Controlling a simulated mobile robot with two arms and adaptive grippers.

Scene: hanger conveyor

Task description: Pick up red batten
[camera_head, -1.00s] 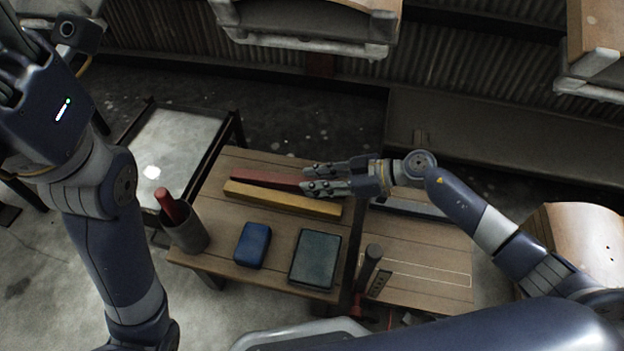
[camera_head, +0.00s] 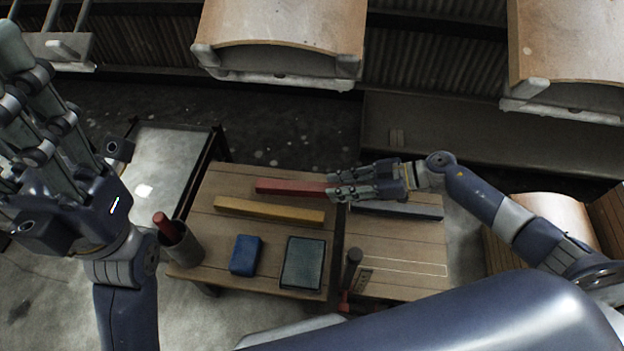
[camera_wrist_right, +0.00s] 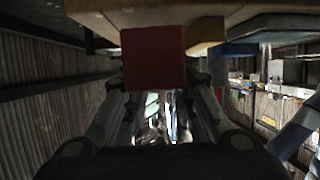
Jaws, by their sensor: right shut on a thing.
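The red batten (camera_head: 288,187) is a long red bar at the far side of the wooden table, behind the yellow batten (camera_head: 268,210). My right gripper (camera_head: 332,188) is shut on its right end. In the right wrist view, the square red end of the batten (camera_wrist_right: 153,57) shows between my right fingers. A clear gap separates the red and yellow battens. I cannot tell whether the red batten is clear of the table top. My left gripper (camera_head: 45,125) is raised at the upper left, away from the table, with its fingertips partly cut off.
The wooden table (camera_head: 215,232) also holds a blue block (camera_head: 245,255), a dark grey-green pad (camera_head: 303,262), a grey bar (camera_head: 405,210) and a dark-handled tool (camera_head: 352,268). A cup (camera_head: 183,247) with a red-handled item stands at the left edge. Hanging carriers (camera_head: 280,35) are beyond.

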